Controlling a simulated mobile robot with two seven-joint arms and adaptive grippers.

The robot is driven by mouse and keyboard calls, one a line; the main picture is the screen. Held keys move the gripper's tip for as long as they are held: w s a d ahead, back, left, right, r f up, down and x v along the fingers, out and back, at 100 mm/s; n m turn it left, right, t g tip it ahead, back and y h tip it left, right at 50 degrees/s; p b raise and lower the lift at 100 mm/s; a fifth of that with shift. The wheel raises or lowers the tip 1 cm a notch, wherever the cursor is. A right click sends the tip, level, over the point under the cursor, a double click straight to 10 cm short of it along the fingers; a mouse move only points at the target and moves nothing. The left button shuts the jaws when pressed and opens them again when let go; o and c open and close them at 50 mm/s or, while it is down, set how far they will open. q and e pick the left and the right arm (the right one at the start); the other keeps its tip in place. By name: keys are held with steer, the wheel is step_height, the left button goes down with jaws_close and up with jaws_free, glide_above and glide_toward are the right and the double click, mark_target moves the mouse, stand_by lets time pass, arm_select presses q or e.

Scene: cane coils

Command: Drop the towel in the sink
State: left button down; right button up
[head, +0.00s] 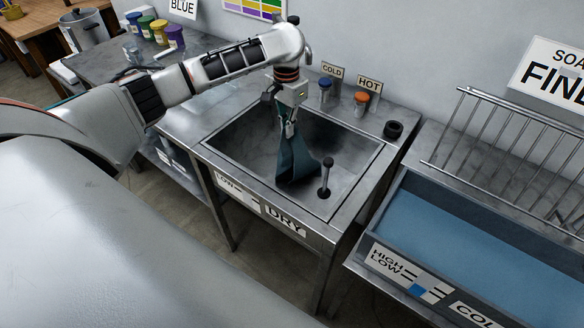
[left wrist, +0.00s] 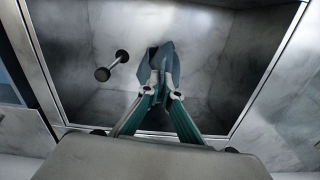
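The dark teal towel (head: 294,162) hangs bunched from my left gripper (head: 290,130) inside the metal sink (head: 235,148). Its lower end spreads out near the basin floor; I cannot tell whether it touches. In the left wrist view, the fingertips of my left gripper (left wrist: 160,82) are close together on the towel (left wrist: 152,64), with the sink (left wrist: 205,38) around them. My right gripper is not in view.
Blue COLD (head: 325,88) and orange HOT (head: 361,98) taps sit behind. A blue-filled basin (head: 440,232) and a metal rack (head: 510,150) are at the right.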

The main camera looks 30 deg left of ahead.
arm_select(q)
steer(key=shift+f, duration=0.45)
steer(key=c, duration=1)
jaws_free()
steer(key=shift+o, duration=0.2)
steer(key=shift+r, duration=2.75)
step_height(320, 180, up, 12)
